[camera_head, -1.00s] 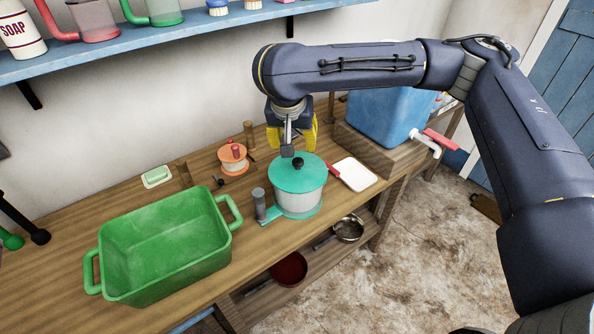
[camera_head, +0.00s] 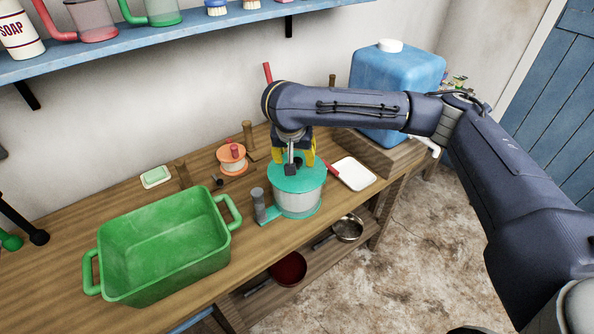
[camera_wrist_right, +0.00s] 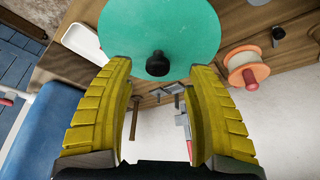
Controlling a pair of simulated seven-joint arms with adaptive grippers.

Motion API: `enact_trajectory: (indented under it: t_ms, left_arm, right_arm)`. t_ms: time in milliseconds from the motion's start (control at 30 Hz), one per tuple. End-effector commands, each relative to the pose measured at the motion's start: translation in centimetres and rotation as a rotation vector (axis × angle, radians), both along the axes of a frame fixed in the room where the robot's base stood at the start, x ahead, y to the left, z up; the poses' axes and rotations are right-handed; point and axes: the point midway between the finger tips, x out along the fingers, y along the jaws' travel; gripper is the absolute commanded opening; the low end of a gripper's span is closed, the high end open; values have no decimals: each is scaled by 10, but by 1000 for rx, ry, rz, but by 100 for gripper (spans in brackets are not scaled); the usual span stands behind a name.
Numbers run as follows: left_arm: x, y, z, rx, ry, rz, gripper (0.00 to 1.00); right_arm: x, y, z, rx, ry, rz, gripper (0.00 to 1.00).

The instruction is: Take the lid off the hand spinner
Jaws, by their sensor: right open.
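The hand spinner (camera_head: 298,202) stands on the wooden bench, with a pale drum, a teal base and a grey upright handle at its left. Its round teal lid (camera_head: 312,181) is on top; the lid also fills the top of the right wrist view (camera_wrist_right: 160,25). The lid's black knob (camera_wrist_right: 157,63) shows there between my yellow fingertips, with space on both sides. My right gripper (camera_head: 294,158) is open and empty, low over the lid. In the head view the arm mostly hides the knob. My left gripper is not in view.
A green tub (camera_head: 165,243) stands left of the spinner. An orange-and-white spool-like item (camera_head: 232,158) is behind left. A white tray (camera_head: 355,173) with a red handle lies close right, and a blue water container (camera_head: 395,75) stands behind right. Pans sit on the lower shelf.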

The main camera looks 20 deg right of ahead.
Motion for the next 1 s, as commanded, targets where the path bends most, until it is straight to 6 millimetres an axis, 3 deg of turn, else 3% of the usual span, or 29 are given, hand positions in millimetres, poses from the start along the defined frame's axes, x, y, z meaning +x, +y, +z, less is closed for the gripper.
enact_trajectory:
  t_ms: [500,900,1000]
  left_arm:
    - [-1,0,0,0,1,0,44]
    - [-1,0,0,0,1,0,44]
    - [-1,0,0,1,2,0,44]
  right_arm:
    - [15,-10,-42,2,3,-1,55]
    - [17,-11,-46,1,1,-1,55]
    - [17,-11,-46,1,1,-1,43]
